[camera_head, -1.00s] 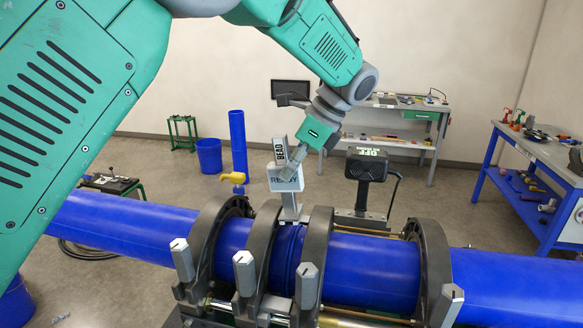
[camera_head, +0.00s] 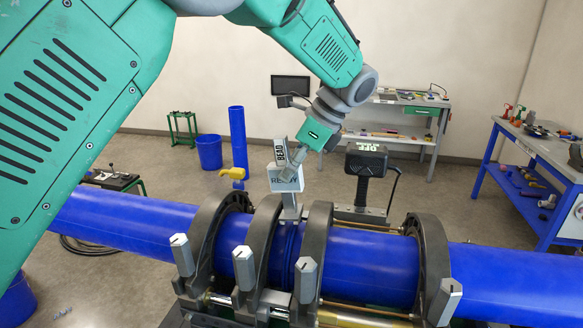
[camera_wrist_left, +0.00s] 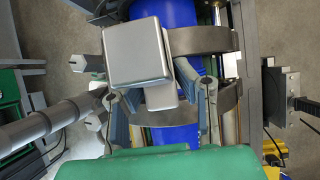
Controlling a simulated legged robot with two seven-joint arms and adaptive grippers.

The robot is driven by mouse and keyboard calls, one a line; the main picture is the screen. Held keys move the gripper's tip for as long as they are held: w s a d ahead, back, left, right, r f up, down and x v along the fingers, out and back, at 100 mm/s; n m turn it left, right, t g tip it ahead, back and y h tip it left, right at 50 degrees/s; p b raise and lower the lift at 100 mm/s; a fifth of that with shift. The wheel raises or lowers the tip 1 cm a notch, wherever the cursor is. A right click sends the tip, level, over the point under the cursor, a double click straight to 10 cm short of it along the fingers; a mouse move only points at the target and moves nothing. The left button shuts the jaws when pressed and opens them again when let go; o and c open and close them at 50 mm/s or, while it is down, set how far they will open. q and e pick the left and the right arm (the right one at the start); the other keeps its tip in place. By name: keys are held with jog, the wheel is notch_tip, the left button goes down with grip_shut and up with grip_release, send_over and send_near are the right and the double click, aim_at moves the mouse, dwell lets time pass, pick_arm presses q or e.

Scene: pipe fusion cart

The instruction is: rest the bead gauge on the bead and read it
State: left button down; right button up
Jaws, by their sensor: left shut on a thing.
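My left gripper (camera_head: 291,163) is shut on the bead gauge (camera_head: 285,180), a grey upright tool with a handle marked BEAD and a pale face whose lettering looks like "READY". Its stem runs down to the joint between the two middle clamps. The bead (camera_head: 289,240) is on the blue pipe there, partly hidden by the clamps and the gauge foot. I cannot tell whether the foot touches it. In the left wrist view the gauge (camera_wrist_left: 138,55) shows as a grey block in front of the gripper fingers (camera_wrist_left: 160,108), covering much of the joint. My right gripper is out of view.
Dark ring clamps (camera_head: 432,260) with grey lever heads surround the blue pipe (camera_head: 510,285). A black unit with a lit display (camera_head: 366,160) stands just behind, right of the gauge. A yellow-handled part (camera_head: 232,173) is to its left. Benches stand farther back.

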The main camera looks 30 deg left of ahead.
pick_arm(q)
jog(key=shift+f, duration=1.35)
dwell(5.9)
jog(key=shift+r, duration=0.1)
dwell(0.7)
